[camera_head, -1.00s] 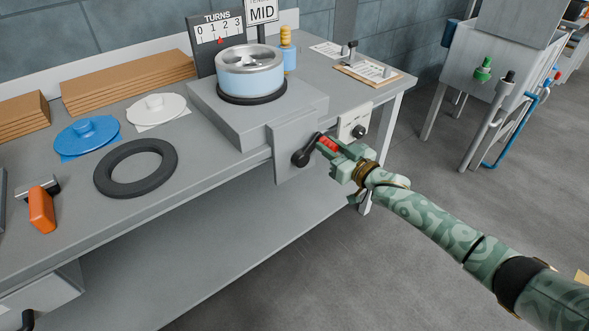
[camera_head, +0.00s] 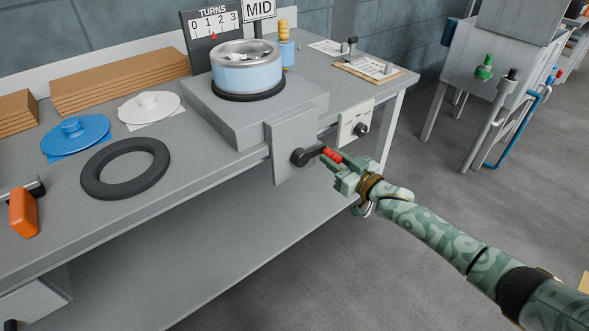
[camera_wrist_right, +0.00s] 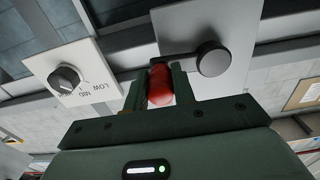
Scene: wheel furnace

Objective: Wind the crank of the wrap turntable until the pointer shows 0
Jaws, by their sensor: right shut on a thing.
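The wrap turntable (camera_head: 255,118) is a grey block on the bench with a round silver and light-blue wheel (camera_head: 247,77) on top. The TURNS board (camera_head: 213,50) behind it reads 0 to 3, and its red pointer (camera_head: 214,36) stands between 1 and 2. The crank (camera_head: 303,157) is on the front plate, its black arm pointing right, slightly upward. My right gripper (camera_head: 335,161) is shut on the red crank handle (camera_head: 331,154); the wrist view shows the handle (camera_wrist_right: 161,86) between its fingers. My left gripper is not in view.
A dial box (camera_head: 355,123) with LOW and MID marks sits right of the crank. A black ring (camera_head: 97,183), a blue disc (camera_head: 75,130), a white disc (camera_head: 149,104) and cardboard stacks (camera_head: 125,83) lie left on the bench.

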